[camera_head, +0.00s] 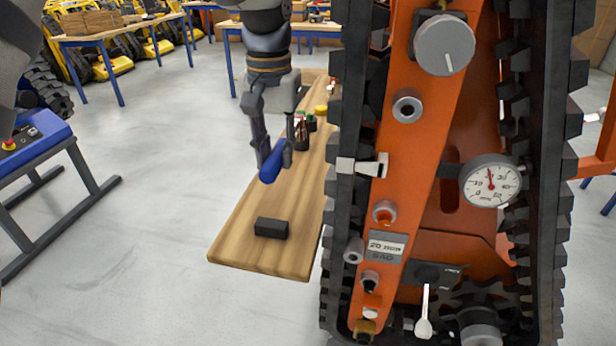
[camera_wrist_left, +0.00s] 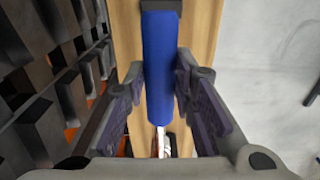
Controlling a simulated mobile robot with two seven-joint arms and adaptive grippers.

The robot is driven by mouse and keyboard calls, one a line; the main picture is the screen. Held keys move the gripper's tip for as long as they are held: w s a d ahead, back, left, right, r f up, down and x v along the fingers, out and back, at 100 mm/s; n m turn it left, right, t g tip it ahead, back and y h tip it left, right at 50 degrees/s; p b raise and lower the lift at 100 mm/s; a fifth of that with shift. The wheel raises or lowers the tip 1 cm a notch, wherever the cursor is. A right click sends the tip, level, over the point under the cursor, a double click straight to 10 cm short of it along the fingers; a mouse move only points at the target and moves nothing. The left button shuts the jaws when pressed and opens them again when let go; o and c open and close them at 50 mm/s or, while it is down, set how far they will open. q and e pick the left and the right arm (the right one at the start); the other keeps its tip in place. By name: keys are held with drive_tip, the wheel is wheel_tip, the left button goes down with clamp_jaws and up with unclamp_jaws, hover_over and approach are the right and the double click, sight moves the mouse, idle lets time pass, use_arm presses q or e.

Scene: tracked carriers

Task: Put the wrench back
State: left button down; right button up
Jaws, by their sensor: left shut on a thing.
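The wrench shows mainly as a blue handle (camera_head: 269,168), tilted, above the wooden bench; the wrist view also shows this blue handle (camera_wrist_left: 158,60) with a thin silvery part at its lower end. The wrench's head is not clearly visible. My left gripper (camera_head: 276,154) is shut on the wrench, with its fingers on both sides of the handle in the left wrist view (camera_wrist_left: 160,92). My right gripper is not in view.
A black block (camera_head: 271,228) lies near the front end of the wooden bench (camera_head: 290,262). A dark holder with small items (camera_head: 301,133) stands farther back. The orange tracked carrier (camera_head: 425,140), with gauge and knobs, stands close on the right. Open floor lies left.

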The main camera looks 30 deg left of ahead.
use_arm(q)
wheel_tip(320, 180, down, 9)
drive_tip(key=shift+a+f, duration=0.15)
drive_tip(key=c, duration=1.3)
unclamp_jaws()
drive_tip(key=shift+c, duration=0.2)
wheel_tip(320, 180, up, 12)
drive_tip(key=shift+r, duration=0.1)
drive_tip(key=shift+s, duration=0.1)
